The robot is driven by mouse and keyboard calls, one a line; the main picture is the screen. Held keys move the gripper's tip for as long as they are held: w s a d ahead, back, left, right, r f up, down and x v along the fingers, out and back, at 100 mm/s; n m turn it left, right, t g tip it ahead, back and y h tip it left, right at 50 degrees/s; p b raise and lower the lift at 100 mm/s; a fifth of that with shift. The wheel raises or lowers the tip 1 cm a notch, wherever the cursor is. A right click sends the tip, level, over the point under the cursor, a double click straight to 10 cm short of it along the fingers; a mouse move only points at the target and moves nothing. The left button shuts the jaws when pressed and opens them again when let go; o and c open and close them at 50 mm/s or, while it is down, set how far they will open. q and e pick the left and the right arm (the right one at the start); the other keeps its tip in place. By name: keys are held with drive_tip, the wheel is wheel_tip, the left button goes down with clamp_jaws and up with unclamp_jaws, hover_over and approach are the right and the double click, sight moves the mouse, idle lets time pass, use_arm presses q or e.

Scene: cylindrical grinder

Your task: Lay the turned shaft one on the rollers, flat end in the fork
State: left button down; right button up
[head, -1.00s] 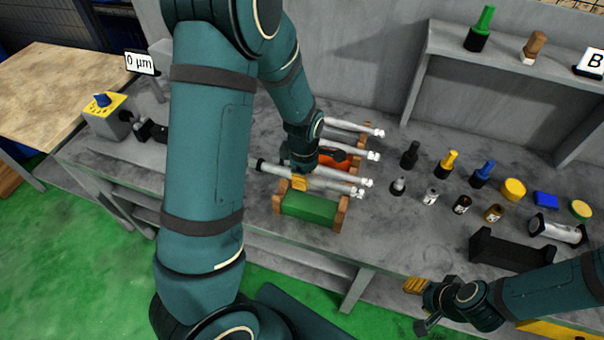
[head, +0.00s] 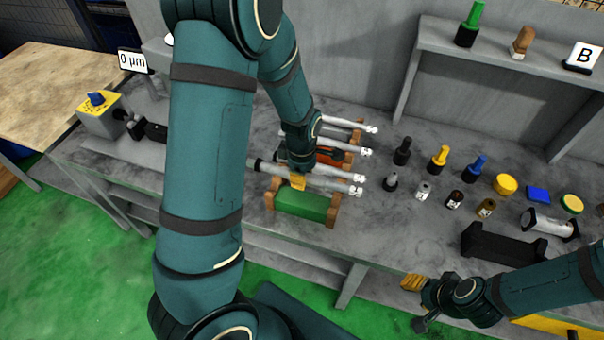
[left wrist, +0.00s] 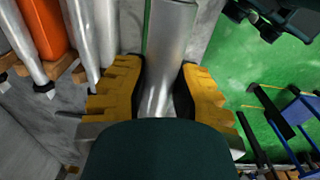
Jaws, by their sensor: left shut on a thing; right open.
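Several silver shafts lie side by side at the centre of the bench in the head view, with stepped ends pointing right. My left gripper (head: 298,182), with yellow finger pads, is over the near shafts. In the left wrist view its fingers (left wrist: 160,95) are shut on a smooth silver shaft (left wrist: 168,40). I cannot tell from the label which shaft this is, or whether it is clear of its rack. The left arm hides much of the bench, and I cannot make out rollers or a fork. My right gripper (head: 413,283) is open and empty near the front edge.
A green-blocked rack (head: 300,204) with wooden ends stands below the shafts; an orange block (head: 338,158) is behind. A yellow control box (head: 100,115) and "0 µm" display (head: 132,62) stand left.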

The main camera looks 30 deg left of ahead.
use_arm(q)
drive_tip(key=b, duration=0.4)
hover_over(302, 199)
drive_tip(key=shift+w+f, duration=0.1)
drive_tip(key=shift+f, duration=2.55)
drive_tip(key=shift+f+b, duration=0.8)
drive_tip(key=shift+f, duration=0.55)
drive_tip(key=shift+f, duration=0.1)
drive_tip(key=c, duration=0.8)
unclamp_jaws()
drive_tip(key=r, duration=1.2)
drive_tip(key=shift+s, duration=0.2)
